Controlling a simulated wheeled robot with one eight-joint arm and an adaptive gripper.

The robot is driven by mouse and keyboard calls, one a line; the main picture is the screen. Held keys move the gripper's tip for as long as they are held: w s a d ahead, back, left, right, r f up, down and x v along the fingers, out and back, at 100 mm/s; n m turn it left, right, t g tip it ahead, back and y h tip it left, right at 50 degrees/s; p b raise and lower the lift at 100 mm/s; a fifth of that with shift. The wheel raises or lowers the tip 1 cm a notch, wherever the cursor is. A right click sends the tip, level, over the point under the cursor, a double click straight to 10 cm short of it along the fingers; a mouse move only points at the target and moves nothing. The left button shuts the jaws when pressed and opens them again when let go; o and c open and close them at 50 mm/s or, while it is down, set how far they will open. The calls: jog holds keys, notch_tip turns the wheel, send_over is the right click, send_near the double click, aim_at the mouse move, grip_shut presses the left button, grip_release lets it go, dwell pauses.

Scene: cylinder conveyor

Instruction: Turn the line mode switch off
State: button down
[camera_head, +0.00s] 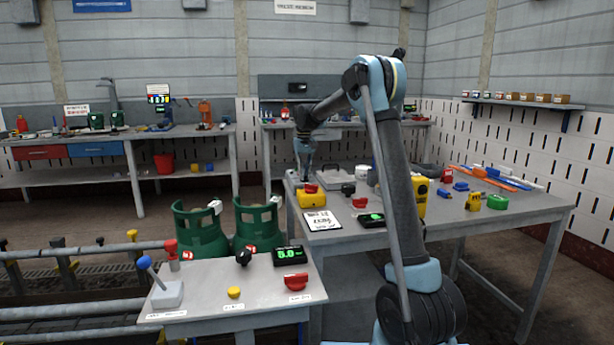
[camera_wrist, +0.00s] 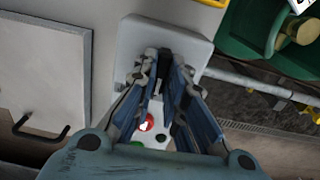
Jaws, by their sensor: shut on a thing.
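In the wrist view, a pale grey box (camera_wrist: 130,42) carries a dark upright switch handle (camera_wrist: 164,62), which I take to be the line mode switch. My gripper (camera_wrist: 163,78) has its fingers closed around this handle. The fingers hide much of it, so its exact setting cannot be told. A red button (camera_wrist: 147,122), a green one and a black one show on a white surface between and below the fingers. In the head view my gripper (camera_head: 304,172) points down at the left end of the rear work table (camera_head: 440,232); the grip itself is too small to make out.
The front console (camera_head: 200,312) has a blue-knobbed lever (camera_head: 145,262), a black knob, a yellow button and a red switch. Green gas cylinders (camera_head: 200,230) stand behind it. A yellow box (camera_head: 312,200) and several tools lie on the rear table.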

jog(key=shift+w+d, duration=0.1)
jog(key=shift+d, duration=0.15)
dwell(0.3)
jog(key=c, duration=1.7)
grip_release()
jog(key=shift+f, duration=0.1)
jog(key=shift+o, duration=0.3)
jog(key=shift+a, duration=0.1)
notch_tip(320, 180, up, 12)
